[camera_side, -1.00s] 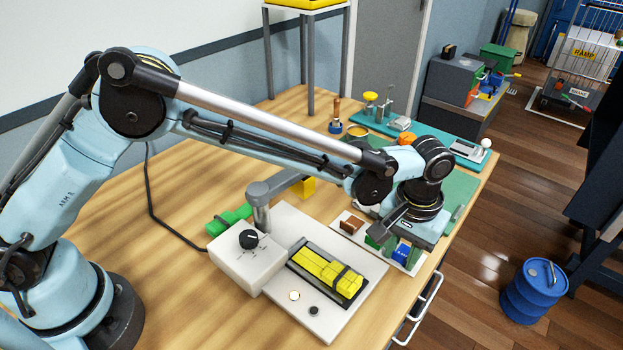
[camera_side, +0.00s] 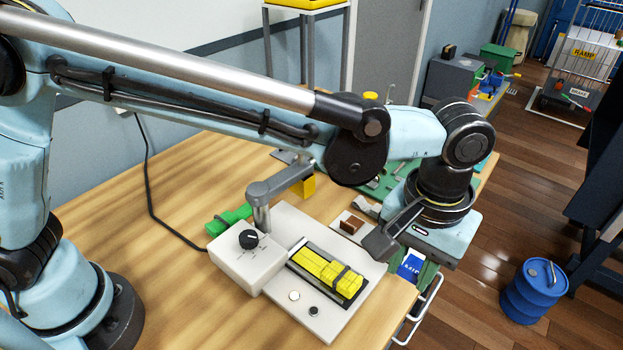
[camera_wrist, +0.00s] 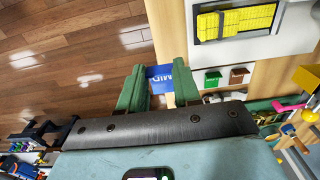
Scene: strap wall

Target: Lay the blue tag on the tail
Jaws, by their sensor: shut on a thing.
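The blue tag (camera_side: 410,265) with white lettering is between the green jaws of my gripper (camera_side: 414,270). The wrist view shows the tag (camera_wrist: 159,78) gripped between both jaws (camera_wrist: 160,88), with wooden floor and the table's edge beneath. A stack of yellow blocks (camera_side: 318,268) with a dark band across it lies in a dark tray on the white machine base (camera_side: 275,305). The yellow blocks also show at the top of the wrist view (camera_wrist: 236,20). I cannot make out a strap tail in either view.
A pale card holding a brown piece (camera_side: 352,224) lies left of my gripper; a green piece (camera_wrist: 213,78) is beside the brown one in the wrist view. A grey post with an arm (camera_side: 262,205) rises from the machine. The table's left front is clear. A blue drum (camera_side: 532,292) stands on the floor.

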